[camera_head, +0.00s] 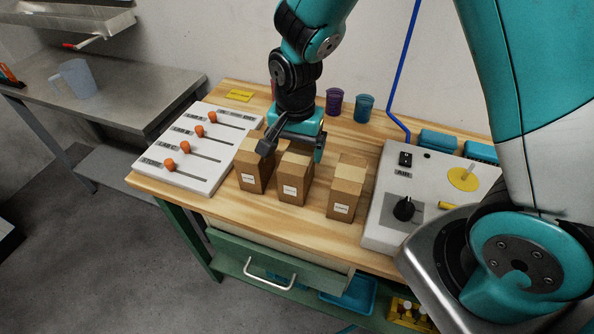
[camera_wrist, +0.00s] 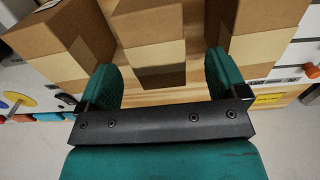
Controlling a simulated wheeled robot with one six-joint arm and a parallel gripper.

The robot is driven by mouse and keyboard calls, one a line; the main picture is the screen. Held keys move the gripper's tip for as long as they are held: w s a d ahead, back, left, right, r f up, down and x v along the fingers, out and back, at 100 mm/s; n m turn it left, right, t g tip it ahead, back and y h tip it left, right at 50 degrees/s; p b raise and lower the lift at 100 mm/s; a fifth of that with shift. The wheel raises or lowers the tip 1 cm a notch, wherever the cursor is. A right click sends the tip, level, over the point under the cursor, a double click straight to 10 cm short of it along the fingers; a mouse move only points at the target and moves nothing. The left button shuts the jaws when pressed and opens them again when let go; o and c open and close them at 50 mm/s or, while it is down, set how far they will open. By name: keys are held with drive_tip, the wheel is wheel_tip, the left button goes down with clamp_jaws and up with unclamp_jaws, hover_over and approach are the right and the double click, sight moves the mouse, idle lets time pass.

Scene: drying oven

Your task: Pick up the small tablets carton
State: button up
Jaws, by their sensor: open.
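Three brown cartons with lighter tops stand upright in a row on the wooden table: a left carton (camera_head: 253,176), a middle carton (camera_head: 293,188) and a right carton (camera_head: 344,199). Their small white labels are too small to read, so I cannot tell which is the tablets carton. My gripper (camera_head: 292,148) is open, just above and behind the middle carton in the head view. In the wrist view, the middle carton (camera_wrist: 150,28) lies between the fingertips of my gripper (camera_wrist: 160,62), and its far part runs out of frame. Nothing is gripped.
A white slider panel (camera_head: 190,150) with orange knobs lies left of the cartons. A grey control box (camera_head: 385,215) with a black dial stands close on the right. Purple (camera_head: 334,101) and teal (camera_head: 364,108) cups stand behind. Bare wood lies in front.

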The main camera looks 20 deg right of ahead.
sight(297, 157)
wheel_tip(297, 157, down, 5)
drive_tip(key=shift+s+d+f+p, duration=0.1)
drive_tip(key=shift+d+p, duration=0.05)
drive_tip(key=shift+p, duration=0.45)
drive_tip(key=c, duration=1.1)
